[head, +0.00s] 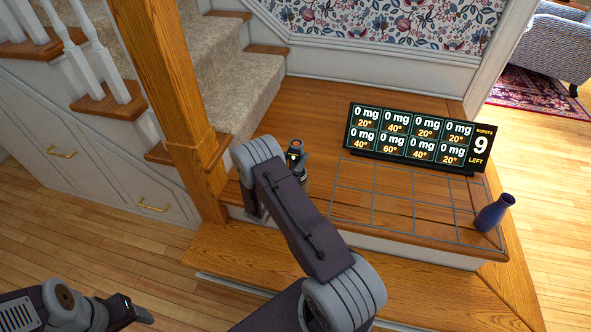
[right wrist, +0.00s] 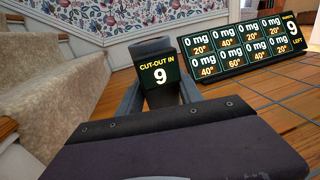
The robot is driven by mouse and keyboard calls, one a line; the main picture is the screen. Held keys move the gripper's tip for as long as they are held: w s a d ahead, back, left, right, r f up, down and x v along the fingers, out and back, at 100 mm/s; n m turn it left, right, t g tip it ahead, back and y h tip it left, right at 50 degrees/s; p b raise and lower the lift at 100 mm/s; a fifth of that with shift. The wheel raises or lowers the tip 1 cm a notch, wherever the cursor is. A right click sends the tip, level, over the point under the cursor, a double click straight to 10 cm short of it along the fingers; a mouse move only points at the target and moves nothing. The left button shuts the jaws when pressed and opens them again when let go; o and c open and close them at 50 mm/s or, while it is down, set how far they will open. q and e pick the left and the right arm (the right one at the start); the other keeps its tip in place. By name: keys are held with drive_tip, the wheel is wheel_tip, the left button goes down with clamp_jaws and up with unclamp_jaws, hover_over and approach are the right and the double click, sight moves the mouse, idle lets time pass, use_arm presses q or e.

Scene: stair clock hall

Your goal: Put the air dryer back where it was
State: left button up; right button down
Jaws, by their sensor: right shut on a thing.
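The air dryer shows in the right wrist view as a dark body with a small screen (right wrist: 160,75) reading "CUT-OUT IN 9". My right gripper (right wrist: 160,95) is shut on it, one grey finger on each side. In the head view the dryer's dark top with an orange ring (head: 296,146) shows just beyond my right arm, over the left part of the wooden landing. My right arm hides much of the dryer and gripper there. Whether its base touches the landing I cannot tell. My left gripper (head: 134,310) is low at the left over the floor, with no object visible in it.
A black display board (head: 410,138) showing several "0 mg" cells and "9 left" stands on the landing (head: 315,105). A grid of lines (head: 400,205) lies in front of it. A purple vase-like object (head: 494,213) leans at the grid's right corner. A wooden post (head: 165,90) and carpeted stairs (head: 225,70) are left.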

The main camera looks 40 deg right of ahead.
sight(293, 168)
drive_tip(key=shift+f+b, duration=1.4)
drive_tip(key=shift+f, duration=0.6)
drive_tip(key=shift+r, duration=0.1)
drive_tip(key=c, duration=0.8)
unclamp_jaws()
drive_tip(key=shift+f, duration=0.2)
